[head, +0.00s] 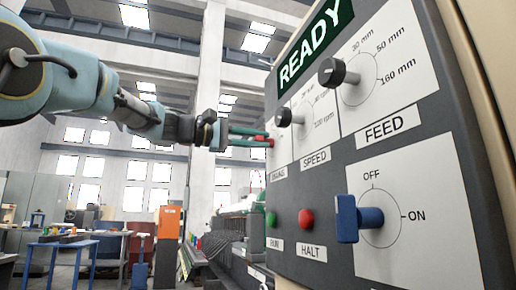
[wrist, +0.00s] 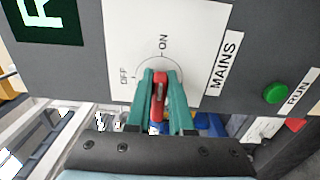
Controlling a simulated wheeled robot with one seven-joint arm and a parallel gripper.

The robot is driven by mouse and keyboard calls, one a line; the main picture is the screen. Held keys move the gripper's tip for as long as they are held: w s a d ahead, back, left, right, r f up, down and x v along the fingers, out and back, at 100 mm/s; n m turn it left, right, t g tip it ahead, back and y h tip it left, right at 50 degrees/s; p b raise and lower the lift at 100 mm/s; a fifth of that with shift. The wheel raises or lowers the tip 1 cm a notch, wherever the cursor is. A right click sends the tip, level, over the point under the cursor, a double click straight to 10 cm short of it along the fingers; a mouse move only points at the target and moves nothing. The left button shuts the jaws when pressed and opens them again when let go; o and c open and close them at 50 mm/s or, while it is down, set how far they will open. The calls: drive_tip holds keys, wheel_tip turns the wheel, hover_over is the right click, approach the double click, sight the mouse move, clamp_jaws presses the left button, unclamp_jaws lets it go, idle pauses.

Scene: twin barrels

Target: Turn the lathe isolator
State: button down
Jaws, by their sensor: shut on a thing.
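The panel's MAINS switch has a red handle (wrist: 159,92) on a white plate marked OFF and ON. My gripper (wrist: 161,76) is shut on this handle, with one green finger on each side. In the wrist view the handle's long side runs roughly toward the ON mark; the fingers hide part of the dial. In the head view my gripper (head: 262,138) reaches the panel's far left edge, and the red handle (head: 270,142) shows small at its tips. A blue switch handle (head: 358,218) with its own OFF and ON marks is at the lower right, untouched.
The control panel (head: 440,145) fills the right side, with a green READY display (head: 316,42). SPEED (head: 284,117) and FEED (head: 332,71) knobs stick out near my gripper. RUN (head: 271,219) and HALT (head: 306,219) buttons sit below. A blue table (head: 62,244) stands far left.

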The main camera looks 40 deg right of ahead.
drive_tip(key=shift+f, duration=0.1)
idle(0.3)
drive_tip(key=c, duration=0.8)
unclamp_jaws()
drive_tip(key=v, duration=1)
drive_tip(key=shift+w+a+b, duration=0.15)
drive_tip(key=shift+a+b, duration=0.25)
drive_tip(key=shift+b, duration=0.05)
